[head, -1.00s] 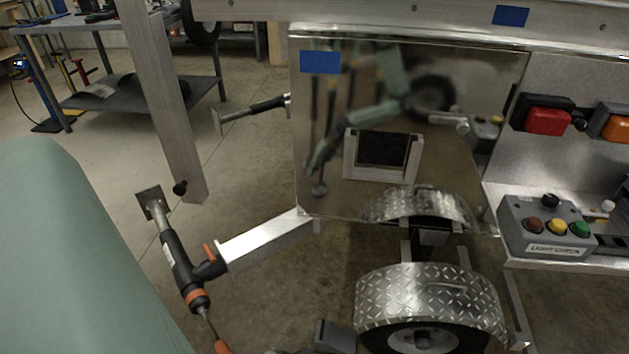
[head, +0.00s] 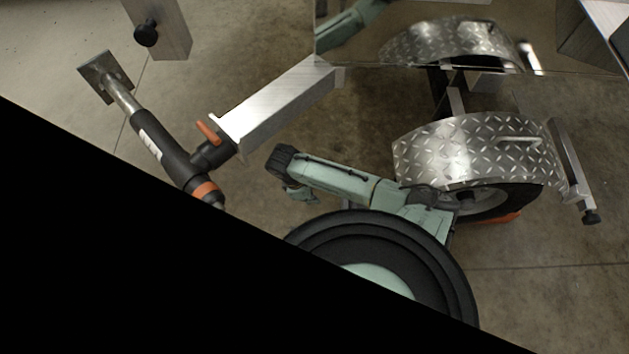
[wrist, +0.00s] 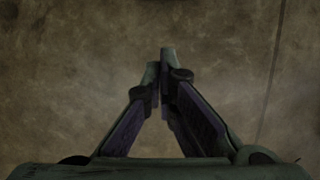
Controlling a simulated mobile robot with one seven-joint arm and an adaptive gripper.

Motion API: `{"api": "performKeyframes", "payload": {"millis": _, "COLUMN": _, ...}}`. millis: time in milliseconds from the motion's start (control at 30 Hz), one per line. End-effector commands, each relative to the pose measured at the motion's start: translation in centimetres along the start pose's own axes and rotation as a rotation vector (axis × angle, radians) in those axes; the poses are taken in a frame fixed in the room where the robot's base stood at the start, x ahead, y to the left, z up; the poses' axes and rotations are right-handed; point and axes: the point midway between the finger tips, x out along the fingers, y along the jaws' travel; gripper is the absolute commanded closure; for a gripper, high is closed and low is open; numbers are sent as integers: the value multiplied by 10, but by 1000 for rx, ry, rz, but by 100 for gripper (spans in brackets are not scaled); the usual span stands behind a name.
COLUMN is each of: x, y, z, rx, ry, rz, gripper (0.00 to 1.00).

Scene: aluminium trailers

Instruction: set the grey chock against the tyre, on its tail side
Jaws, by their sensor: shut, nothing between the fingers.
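The tyre (head: 508,199) shows under a diamond-plate fender (head: 480,150) in the head view, partly hidden by the fender and my arm. An orange-red wedge (head: 499,218) lies on the floor at the tyre's lower right edge. No grey chock shows clearly; a small greyish patch (head: 347,203) peeks out under my arm, too hidden to identify. My gripper (wrist: 160,62) is shut and empty over bare floor in the wrist view. In the head view my arm's end is left of the tyre; its fingers are not clear there.
A metal beam (head: 280,105) with an orange-handled jack (head: 160,145) stands to the left. A bracket with a black foot (head: 590,215) is right of the fender. The concrete floor (head: 560,280) at the lower right is clear.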

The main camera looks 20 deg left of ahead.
Motion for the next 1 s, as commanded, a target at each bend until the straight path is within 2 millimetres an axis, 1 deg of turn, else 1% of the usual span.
{"api": "performKeyframes", "payload": {"millis": 167, "x": 18, "y": 2, "z": 1, "rx": -14, "ry": -8, "rz": 0, "gripper": 100}}
{"api": "performKeyframes", "payload": {"millis": 267, "x": 38, "y": 2, "z": 1, "rx": -13, "ry": -8, "rz": 0, "gripper": 100}}
{"api": "performKeyframes", "payload": {"millis": 500, "x": 90, "y": 2, "z": 1, "rx": -12, "ry": -8, "rz": 0, "gripper": 100}}
{"api": "performKeyframes", "payload": {"millis": 567, "x": 102, "y": 2, "z": 1, "rx": -13, "ry": -7, "rz": 1, "gripper": 100}}
{"api": "performKeyframes", "payload": {"millis": 700, "x": 106, "y": 3, "z": 24, "rx": -10, "ry": -7, "rz": 2, "gripper": 100}}
{"api": "performKeyframes", "payload": {"millis": 800, "x": 109, "y": 2, "z": 33, "rx": -12, "ry": -6, "rz": 2, "gripper": 100}}
{"api": "performKeyframes", "payload": {"millis": 1000, "x": 110, "y": 2, "z": 40, "rx": -11, "ry": -3, "rz": 1, "gripper": 100}}
